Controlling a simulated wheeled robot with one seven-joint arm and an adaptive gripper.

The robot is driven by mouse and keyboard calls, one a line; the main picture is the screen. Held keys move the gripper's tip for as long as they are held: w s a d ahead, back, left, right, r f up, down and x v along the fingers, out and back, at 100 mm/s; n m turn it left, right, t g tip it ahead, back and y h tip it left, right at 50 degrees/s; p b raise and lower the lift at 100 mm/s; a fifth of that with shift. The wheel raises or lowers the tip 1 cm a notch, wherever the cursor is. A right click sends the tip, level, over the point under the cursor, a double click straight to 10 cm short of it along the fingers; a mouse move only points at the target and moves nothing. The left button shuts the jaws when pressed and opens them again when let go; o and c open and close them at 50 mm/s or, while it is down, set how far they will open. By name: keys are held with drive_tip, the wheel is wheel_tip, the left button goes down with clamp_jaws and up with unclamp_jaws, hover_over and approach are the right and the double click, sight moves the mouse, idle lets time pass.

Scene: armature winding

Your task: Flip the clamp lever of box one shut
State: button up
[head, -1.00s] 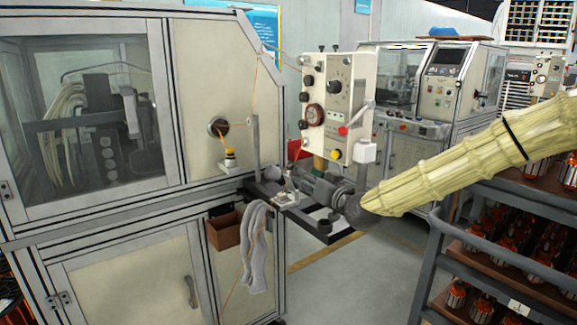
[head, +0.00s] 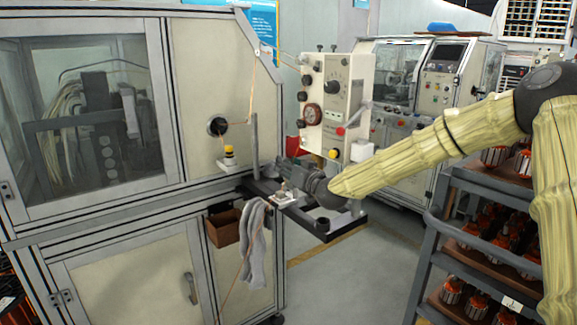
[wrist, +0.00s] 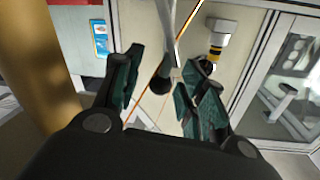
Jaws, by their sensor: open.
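I cannot tell for sure which part is the clamp lever of box one. In the wrist view, a grey metal rod with a black ball knob (wrist: 160,86) sits between my fingers, apart from both as far as I can see. My gripper (wrist: 155,85) is open and empty. In the head view my gripper (head: 285,168) is beside the winding machine, below and left of the control box, partly hidden by my wrist.
The winding machine (head: 195,100) fills the left, with an orange wire (wrist: 187,25) and a yellow-black knob (wrist: 213,52) near my gripper. A yellowish post (wrist: 38,70) stands close on the left in the wrist view. A grey cloth (head: 253,240) hangs below; a rack (head: 430,240) stands right.

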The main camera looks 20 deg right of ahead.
drive_tip(key=shift+c, duration=0.3)
clamp_jaws()
